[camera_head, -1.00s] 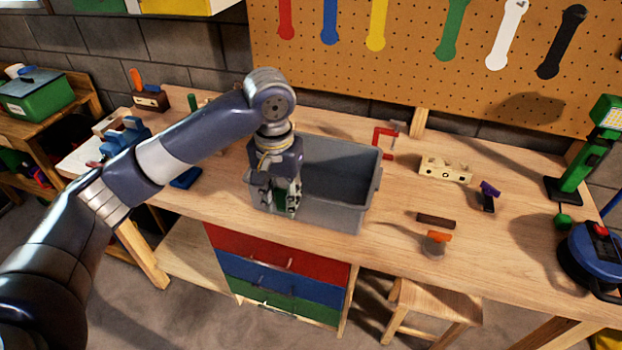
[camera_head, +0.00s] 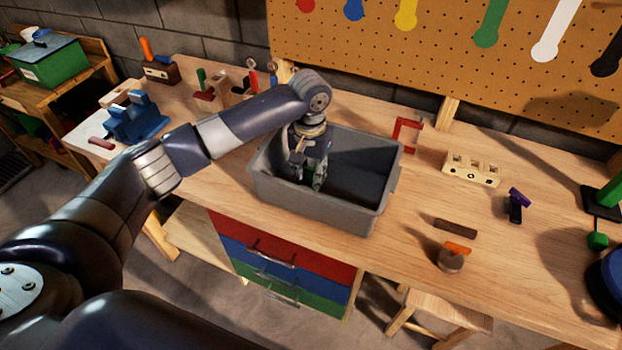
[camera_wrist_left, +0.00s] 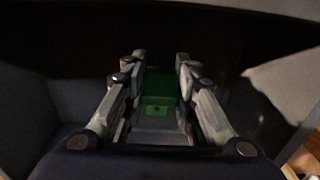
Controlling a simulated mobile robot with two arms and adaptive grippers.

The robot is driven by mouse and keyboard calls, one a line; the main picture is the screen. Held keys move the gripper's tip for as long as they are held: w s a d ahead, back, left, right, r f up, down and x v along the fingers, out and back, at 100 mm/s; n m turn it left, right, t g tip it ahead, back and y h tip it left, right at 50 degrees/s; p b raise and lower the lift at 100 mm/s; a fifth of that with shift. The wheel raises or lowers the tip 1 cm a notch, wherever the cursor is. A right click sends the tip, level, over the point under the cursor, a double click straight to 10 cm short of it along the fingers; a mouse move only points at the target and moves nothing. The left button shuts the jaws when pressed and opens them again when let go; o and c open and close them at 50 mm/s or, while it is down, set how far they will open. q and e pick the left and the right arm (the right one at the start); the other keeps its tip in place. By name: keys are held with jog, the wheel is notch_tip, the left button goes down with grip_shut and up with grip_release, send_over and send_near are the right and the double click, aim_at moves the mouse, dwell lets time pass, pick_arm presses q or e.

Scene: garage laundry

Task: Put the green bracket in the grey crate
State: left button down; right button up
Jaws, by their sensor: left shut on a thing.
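The grey crate (camera_head: 355,211) stands on the wooden workbench, open at the top. My left gripper (camera_head: 311,181) points down inside the crate, near its left side. In the left wrist view, the green bracket (camera_wrist_left: 160,88) sits between the two fingers of the left gripper (camera_wrist_left: 158,80), which is shut on it. Dark crate walls surround the fingers there. In the head view the bracket is mostly hidden by the gripper, and I cannot tell whether it touches the crate floor. My right gripper is not in view.
On the workbench (camera_head: 400,245), a red clamp (camera_head: 405,132) stands behind the crate. To its right are a wooden block with holes (camera_head: 472,169), a dark bar (camera_head: 455,227) and an orange-handled tool (camera_head: 455,255). A blue vise (camera_head: 138,120) stands at the left.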

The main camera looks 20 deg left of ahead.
pick_arm(q)
notch_tip(320, 180, down, 2)
jog(key=shift+f, duration=0.25)
jog(key=c, duration=1.7)
grip_release()
jog(key=shift+f, duration=0.1)
jog(key=o, duration=0.4)
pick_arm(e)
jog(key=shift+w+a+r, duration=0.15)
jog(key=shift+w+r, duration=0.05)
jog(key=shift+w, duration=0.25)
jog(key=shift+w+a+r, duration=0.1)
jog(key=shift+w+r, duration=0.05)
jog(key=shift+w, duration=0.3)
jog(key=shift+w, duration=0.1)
